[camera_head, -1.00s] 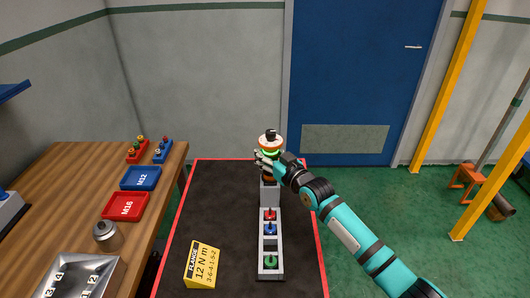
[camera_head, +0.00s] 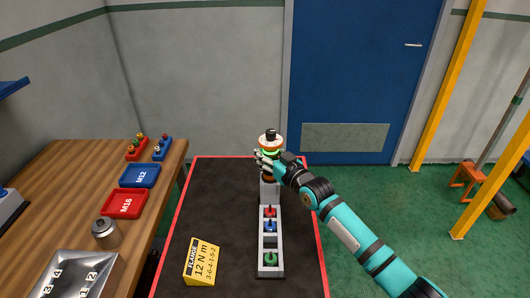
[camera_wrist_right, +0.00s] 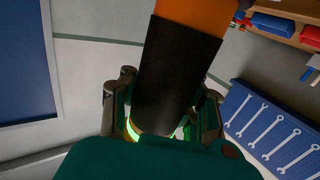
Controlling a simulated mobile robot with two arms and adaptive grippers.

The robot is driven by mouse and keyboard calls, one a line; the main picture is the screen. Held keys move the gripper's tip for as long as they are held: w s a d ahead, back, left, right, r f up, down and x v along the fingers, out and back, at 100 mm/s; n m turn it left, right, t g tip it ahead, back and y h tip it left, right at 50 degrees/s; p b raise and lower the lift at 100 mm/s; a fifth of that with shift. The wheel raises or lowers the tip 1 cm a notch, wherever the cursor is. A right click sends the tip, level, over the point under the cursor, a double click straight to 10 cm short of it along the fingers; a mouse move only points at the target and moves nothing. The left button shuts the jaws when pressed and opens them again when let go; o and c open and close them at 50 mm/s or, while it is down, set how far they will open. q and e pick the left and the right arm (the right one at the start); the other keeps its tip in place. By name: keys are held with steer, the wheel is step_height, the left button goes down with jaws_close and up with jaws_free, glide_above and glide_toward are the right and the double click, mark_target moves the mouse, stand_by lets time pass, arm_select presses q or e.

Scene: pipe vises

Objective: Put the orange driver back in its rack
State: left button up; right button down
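The orange driver (camera_head: 271,140), with a pale orange collar, a dark top and a glowing green ring, stands about upright at the far end of the mat. My right gripper (camera_head: 266,160) is shut around it. In the right wrist view its orange handle and black sleeve (camera_wrist_right: 176,75) rise between the fingers (camera_wrist_right: 160,118). Below it is a grey block (camera_head: 270,190); whether the driver's lower end touches it is hidden. A grey rack (camera_head: 262,241) in line with the block holds red, blue and green-topped pieces, with a dark gap between blue and green. My left gripper is not in view.
A yellow card (camera_head: 202,262) stands on the dark red-edged mat (camera_head: 218,205). The wooden bench (camera_head: 70,190) at left holds blue and red trays (camera_head: 140,176), a metal pot (camera_head: 106,232) and a numbered metal tray.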

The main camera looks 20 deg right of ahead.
steer(key=shift+r, duration=0.1)
steer(key=c, duration=1)
jaws_free()
steer(key=shift+o, duration=0.2)
steer(key=shift+f, duration=0.35)
steer(key=v, duration=1.2)
steer(key=shift+r, duration=0.25)
steer(key=shift+f, duration=0.1)
